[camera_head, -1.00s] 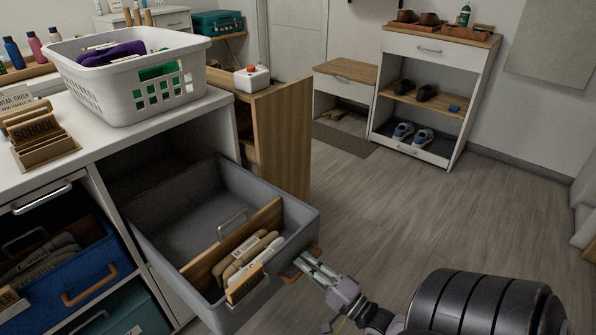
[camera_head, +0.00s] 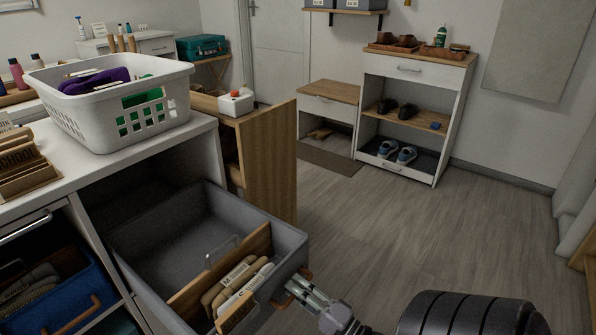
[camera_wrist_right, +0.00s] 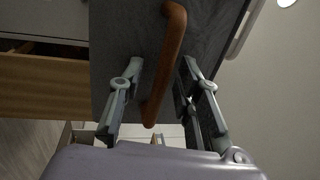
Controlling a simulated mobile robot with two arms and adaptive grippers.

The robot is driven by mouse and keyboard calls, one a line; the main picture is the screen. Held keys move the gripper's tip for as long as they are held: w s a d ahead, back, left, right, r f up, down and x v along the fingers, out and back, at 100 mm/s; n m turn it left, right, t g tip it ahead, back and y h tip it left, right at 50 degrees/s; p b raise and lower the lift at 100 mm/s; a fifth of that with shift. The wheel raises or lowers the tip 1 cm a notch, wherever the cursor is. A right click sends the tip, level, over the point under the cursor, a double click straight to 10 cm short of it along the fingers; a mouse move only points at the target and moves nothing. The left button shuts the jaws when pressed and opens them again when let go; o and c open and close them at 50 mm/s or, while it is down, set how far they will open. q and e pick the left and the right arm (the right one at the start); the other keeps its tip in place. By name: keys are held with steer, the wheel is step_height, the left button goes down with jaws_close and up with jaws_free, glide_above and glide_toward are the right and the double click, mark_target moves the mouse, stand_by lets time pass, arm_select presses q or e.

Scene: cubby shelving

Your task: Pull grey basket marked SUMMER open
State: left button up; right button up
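The grey basket (camera_head: 262,222) is drawn well out of its cubby in the white shelving unit, and its inside shows. A wooden divider, rolled items and a small wooden tag (camera_head: 237,314) are at its near end; I cannot read the tag as SUMMER. My right gripper (camera_head: 303,291) is at the basket's outer front, by its brown handle (camera_head: 307,273). In the right wrist view the handle (camera_wrist_right: 167,62) passes between the fingers of the right gripper (camera_wrist_right: 163,72), with gaps on both sides. My left gripper is not in view.
A white laundry basket (camera_head: 108,104) stands on the unit's top. A blue basket (camera_head: 68,305) is in the cubby at lower left. A wooden panel (camera_head: 268,163) stands just beyond the grey basket. The floor (camera_head: 400,235) to the right is clear.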

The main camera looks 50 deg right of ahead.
steer(key=v, duration=1.2)
stand_by(0.4)
